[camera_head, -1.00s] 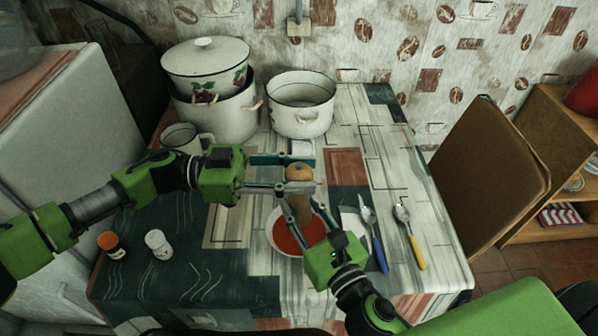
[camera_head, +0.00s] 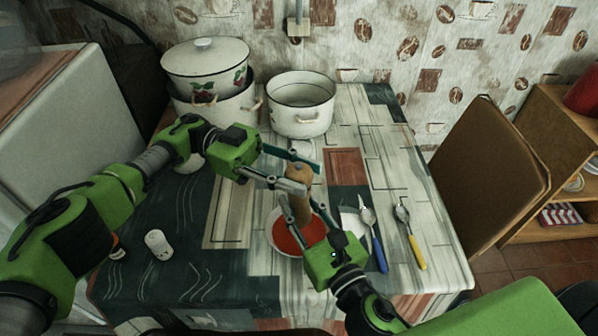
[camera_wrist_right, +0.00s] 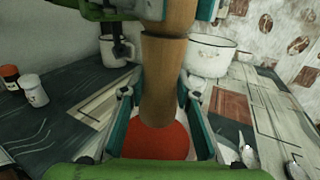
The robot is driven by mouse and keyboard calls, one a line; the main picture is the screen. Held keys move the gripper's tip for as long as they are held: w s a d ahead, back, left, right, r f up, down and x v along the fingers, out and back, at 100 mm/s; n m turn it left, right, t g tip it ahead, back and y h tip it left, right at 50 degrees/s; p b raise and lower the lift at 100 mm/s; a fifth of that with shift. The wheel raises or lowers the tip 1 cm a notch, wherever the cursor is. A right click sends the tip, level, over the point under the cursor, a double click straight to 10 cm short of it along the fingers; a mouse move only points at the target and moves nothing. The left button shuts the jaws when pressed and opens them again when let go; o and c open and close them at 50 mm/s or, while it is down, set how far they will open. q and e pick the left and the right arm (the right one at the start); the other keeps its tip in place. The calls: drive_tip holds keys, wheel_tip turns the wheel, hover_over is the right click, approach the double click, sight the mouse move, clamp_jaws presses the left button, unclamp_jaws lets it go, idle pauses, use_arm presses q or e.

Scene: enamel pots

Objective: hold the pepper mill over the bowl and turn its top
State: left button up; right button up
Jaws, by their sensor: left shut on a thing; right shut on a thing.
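The wooden pepper mill (camera_head: 299,180) stands roughly upright above the white bowl (camera_head: 271,225) of red food (camera_head: 288,240). My left gripper (camera_head: 306,180) is shut on the mill's top, with its fingers on either side of it. My right gripper (camera_head: 300,212) is shut on the mill's body lower down. In the right wrist view the mill (camera_wrist_right: 162,80) runs down between the right fingers, with a seam near the top of the view. The red food (camera_wrist_right: 160,143) shows below the mill's lower end. Whether any pepper falls cannot be seen.
Enamel pots (camera_head: 300,105) stand at the back of the table. A mug (camera_wrist_right: 113,50) is behind my left arm. Blue-handled (camera_head: 379,250) and yellow-handled (camera_head: 416,250) utensils lie right of the bowl.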

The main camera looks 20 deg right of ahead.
sight(298, 168)
idle(0.5)
use_arm(q)
drive_tip(key=o, duration=1.1)
drive_tip(key=shift+r, duration=0.1)
wheel_tip(298, 168, up, 10)
drive_tip(key=shift+f, duration=0.1)
